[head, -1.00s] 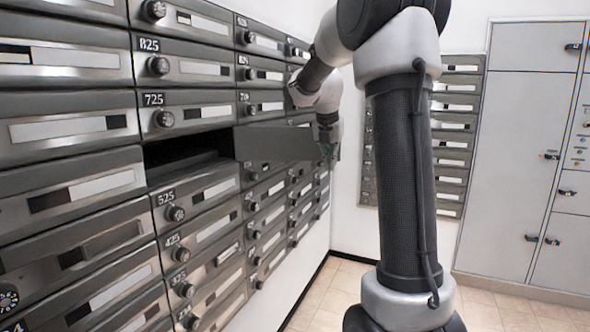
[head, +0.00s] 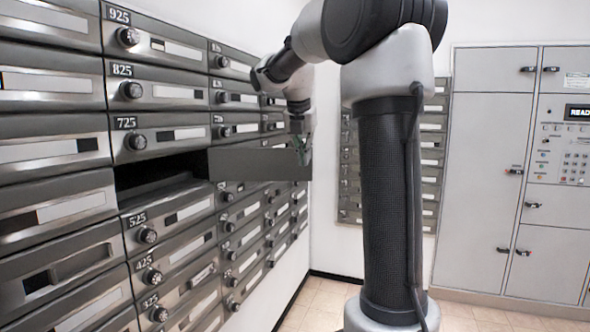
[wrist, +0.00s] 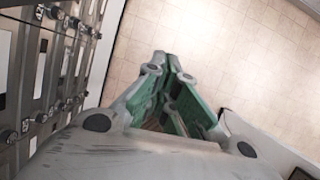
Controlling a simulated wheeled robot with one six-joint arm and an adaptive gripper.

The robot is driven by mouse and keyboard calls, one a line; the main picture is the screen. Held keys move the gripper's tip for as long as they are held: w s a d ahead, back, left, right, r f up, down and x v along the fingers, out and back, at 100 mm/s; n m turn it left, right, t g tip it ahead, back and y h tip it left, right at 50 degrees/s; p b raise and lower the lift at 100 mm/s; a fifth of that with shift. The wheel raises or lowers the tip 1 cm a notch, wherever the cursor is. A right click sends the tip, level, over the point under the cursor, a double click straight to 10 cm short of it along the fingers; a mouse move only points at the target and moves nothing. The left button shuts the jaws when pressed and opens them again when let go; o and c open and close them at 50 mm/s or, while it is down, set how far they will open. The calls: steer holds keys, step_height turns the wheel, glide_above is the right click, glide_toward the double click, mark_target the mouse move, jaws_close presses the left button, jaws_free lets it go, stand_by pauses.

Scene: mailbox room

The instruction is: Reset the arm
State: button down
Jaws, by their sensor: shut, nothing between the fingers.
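My gripper (head: 302,152) is at the free right end of an open mailbox door (head: 255,164) in the head view. Its fingers overlap that end in the picture; I cannot tell whether they touch it. The door stands out from an open, dark compartment (head: 155,178) below the box marked 725. In the wrist view my gripper (wrist: 169,62) has its green-padded fingers brought together at the tips, with nothing between them, above the tiled floor.
A wall of grey mailboxes (head: 165,90) with round locks fills the left. More mailboxes (head: 432,165) stand on the back wall. Tall pale lockers (head: 490,150) with a keypad panel (head: 565,150) are at the right. Tiled floor (wrist: 215,40) shows clear in the wrist view.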

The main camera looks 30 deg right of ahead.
steer(key=shift+r, duration=0.15)
steer(key=s+a+f+m+y, duration=0.1)
steer(key=s+a+f+m, duration=0.3)
steer(key=s+m, duration=0.4)
steer(key=s+a+f+m+t+y, duration=0.1)
steer(key=s+a+f+m, duration=0.4)
steer(key=s+m, duration=0.4)
steer(key=s+a+f+m+y, duration=0.1)
steer(key=s+a+f+m, duration=0.3)
steer(key=s+m, duration=0.4)
steer(key=shift+s+a+f+m+t, duration=0.2)
steer(key=shift+s+f+m+t, duration=0.15)
steer(key=shift+s, duration=0.45)
